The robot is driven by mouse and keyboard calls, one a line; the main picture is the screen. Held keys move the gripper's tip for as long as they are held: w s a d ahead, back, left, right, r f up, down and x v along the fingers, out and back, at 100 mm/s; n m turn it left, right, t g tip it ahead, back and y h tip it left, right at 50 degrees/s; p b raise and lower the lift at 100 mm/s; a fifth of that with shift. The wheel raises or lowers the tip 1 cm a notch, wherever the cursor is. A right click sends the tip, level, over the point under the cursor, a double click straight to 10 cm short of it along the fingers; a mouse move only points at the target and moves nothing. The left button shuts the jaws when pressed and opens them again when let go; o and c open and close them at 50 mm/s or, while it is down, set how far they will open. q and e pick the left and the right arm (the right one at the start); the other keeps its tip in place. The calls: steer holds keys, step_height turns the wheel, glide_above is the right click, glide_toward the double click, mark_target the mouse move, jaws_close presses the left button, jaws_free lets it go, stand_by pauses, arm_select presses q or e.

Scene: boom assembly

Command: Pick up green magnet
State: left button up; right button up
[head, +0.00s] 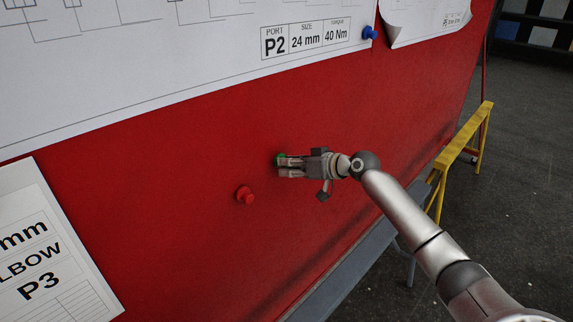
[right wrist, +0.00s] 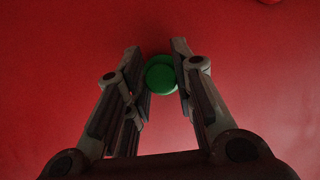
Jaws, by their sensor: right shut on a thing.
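The green magnet (head: 279,158) is small and round and is at the red board (head: 215,130). My right gripper (head: 281,166) is shut on it, with the arm coming in from the right. In the right wrist view the green magnet (right wrist: 161,74) sits between the two fingertips (right wrist: 162,72), against the red surface. The fingers hide part of the magnet in the head view. I cannot tell whether the magnet still touches the board. My left gripper is not in view.
A red magnet (head: 245,195) is on the board, left of and below my right gripper. A blue magnet (head: 370,33) is at the large sheet's (head: 140,60) corner. Another sheet (head: 50,250) is at lower left. A yellow stand (head: 462,145) is at right.

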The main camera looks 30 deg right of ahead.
steer(key=r+b, duration=0.1)
steer(key=r, duration=0.2)
steer(key=r+b, duration=0.2)
steer(key=r, duration=0.1)
steer(key=shift+s+d+r, duration=0.1)
steer(key=shift+s+r, duration=0.05)
steer(key=shift+s, duration=0.05)
steer(key=shift+s+r+b, duration=0.1)
steer(key=shift+r+b, duration=0.2)
steer(key=shift+b, duration=0.1)
steer(key=s+d+b, duration=0.3)
steer(key=s+b, duration=0.1)
steer(key=s, duration=0.5)
steer(key=s+d+b, duration=0.3)
steer(key=s+b, duration=0.1)
steer(key=s, duration=0.5)
steer(key=shift+s+d, duration=0.15)
steer(key=shift+d, duration=0.05)
